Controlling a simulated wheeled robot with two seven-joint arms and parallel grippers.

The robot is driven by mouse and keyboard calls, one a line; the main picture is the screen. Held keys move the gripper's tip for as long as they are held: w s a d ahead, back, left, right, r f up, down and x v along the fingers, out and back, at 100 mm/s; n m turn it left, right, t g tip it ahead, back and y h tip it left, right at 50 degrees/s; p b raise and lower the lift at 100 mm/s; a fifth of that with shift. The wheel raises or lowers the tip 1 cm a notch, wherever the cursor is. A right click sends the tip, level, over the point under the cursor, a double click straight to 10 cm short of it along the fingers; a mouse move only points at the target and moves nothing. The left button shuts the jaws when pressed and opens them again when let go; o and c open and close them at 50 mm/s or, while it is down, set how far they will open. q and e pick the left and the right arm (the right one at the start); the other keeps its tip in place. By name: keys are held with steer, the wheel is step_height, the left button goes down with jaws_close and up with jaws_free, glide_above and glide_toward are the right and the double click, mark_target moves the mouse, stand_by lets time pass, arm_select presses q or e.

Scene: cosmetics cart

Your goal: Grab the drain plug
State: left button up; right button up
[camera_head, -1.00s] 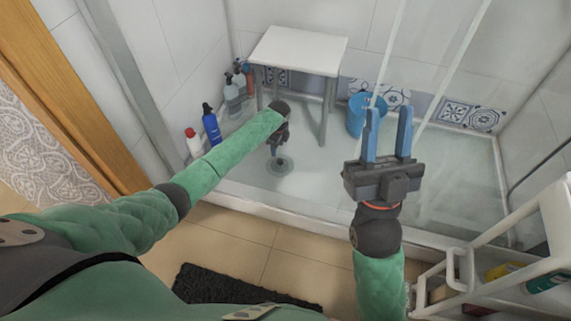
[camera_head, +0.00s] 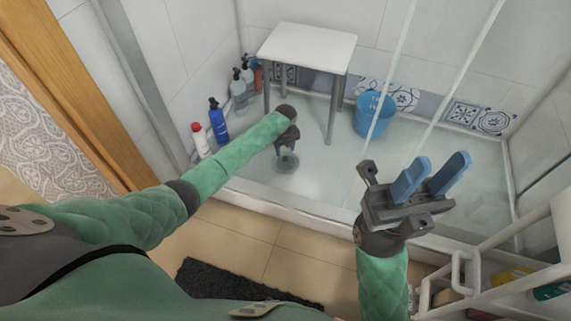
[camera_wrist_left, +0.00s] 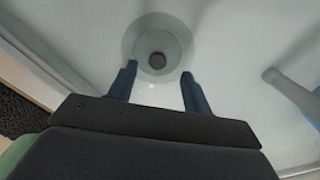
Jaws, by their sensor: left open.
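The drain plug (camera_wrist_left: 157,61) is a small dark round piece in the middle of a round, pale recess in the shower floor, seen in the left wrist view. In the head view my left gripper (camera_head: 286,156) points down over the drain recess (camera_head: 287,168) and partly covers it; the plug itself is hard to make out there. In the left wrist view my left gripper (camera_wrist_left: 159,79) is open, with its two blue fingers apart on either side of the recess and nothing between them. My right gripper (camera_head: 437,168) is open and empty, raised at the right.
A white stool (camera_head: 307,47) stands behind the drain, its legs close to my left gripper. A blue bucket (camera_head: 373,115) is to the right. A blue bottle (camera_head: 218,122) and several other bottles line the left wall. A white cart (camera_head: 470,270) is at the lower right.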

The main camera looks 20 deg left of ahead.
mark_target(285, 159)
arm_select(q)
steer(key=f, duration=0.1)
steer(key=f+b, duration=0.1)
steer(key=f, duration=0.1)
steer(key=f+b, duration=0.1)
steer(key=shift+s+d+f, duration=0.1)
steer(key=shift+s+f, duration=0.25)
steer(key=shift+f, duration=0.05)
steer(key=c, duration=1.1)
